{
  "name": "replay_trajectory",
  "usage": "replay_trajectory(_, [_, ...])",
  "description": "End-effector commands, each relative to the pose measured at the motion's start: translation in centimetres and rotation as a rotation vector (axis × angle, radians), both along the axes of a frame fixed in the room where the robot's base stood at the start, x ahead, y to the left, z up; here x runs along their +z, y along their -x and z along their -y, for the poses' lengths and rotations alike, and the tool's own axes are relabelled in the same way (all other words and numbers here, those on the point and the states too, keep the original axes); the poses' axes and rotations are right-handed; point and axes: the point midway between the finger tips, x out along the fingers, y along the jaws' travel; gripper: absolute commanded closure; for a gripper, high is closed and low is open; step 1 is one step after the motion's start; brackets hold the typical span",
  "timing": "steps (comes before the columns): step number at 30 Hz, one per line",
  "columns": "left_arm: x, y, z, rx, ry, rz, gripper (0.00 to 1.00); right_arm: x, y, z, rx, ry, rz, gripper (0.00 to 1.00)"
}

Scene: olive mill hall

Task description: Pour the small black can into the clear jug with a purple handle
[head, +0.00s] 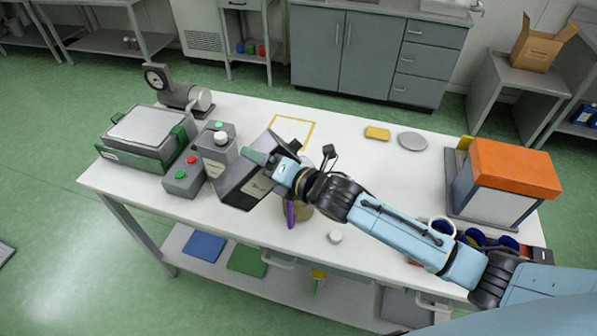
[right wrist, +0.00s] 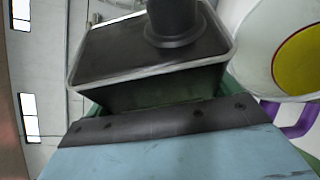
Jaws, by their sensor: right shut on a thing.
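The small black can (head: 235,187) is a boxy dark can with a pale label, held tilted above the left-middle of the table. My right gripper (head: 262,160) is shut on it. In the right wrist view, the can's dark top and round neck (right wrist: 175,22) lie just beyond the gripper's blue body. The clear jug's purple handle (head: 291,213) shows below my right arm, which hides most of the jug. In the right wrist view the jug (right wrist: 258,60) is at the right, with yellow inside and its purple handle (right wrist: 298,118). I cannot see any stream. My left gripper is out of view.
A button box (head: 183,180) and a green-framed scale (head: 145,138) stand left of the can. A small white cap (head: 335,237) lies near the front edge. A yellow sponge (head: 377,133), a grey disc (head: 412,141) and an orange-topped box (head: 515,168) are to the right.

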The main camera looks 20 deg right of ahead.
Motion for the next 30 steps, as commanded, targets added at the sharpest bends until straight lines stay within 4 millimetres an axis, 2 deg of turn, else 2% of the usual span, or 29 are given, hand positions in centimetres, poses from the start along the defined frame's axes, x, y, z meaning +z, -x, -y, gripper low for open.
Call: replay_trajectory(30, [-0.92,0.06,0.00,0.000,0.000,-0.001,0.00,0.07,-0.02,-0.11,0.000,-0.063,-0.011,0.52])
